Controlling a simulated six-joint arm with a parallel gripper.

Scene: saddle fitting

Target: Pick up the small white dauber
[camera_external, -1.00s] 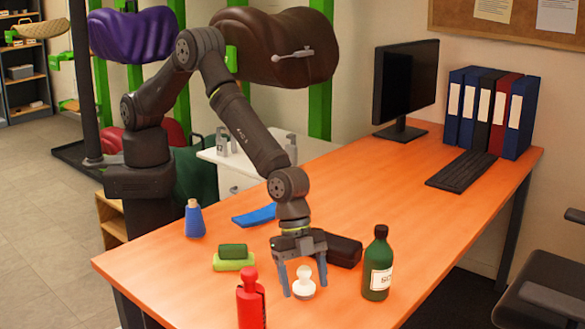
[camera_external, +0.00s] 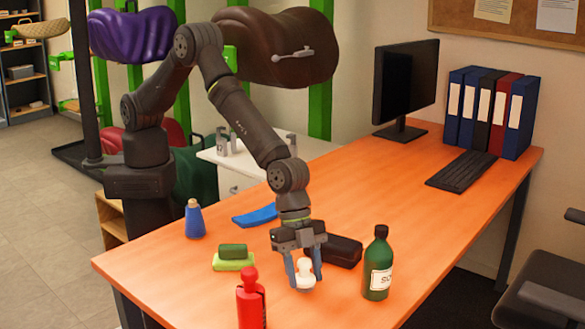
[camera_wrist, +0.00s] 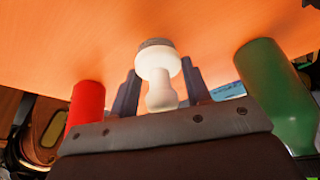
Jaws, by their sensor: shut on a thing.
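The small white dauber (camera_external: 304,274) has a rounded knob on top and a wider round base. My gripper (camera_external: 304,279) points down and is shut on it, one finger on either side. In the wrist view the white dauber (camera_wrist: 158,72) sits between the two dark fingers (camera_wrist: 160,88), its round base away from the palm. I cannot tell whether its base touches the table.
A green bottle (camera_external: 378,265) stands close on the right and a red bottle (camera_external: 251,300) in front left. A black case (camera_external: 341,251) lies just behind. The table's right middle is clear.

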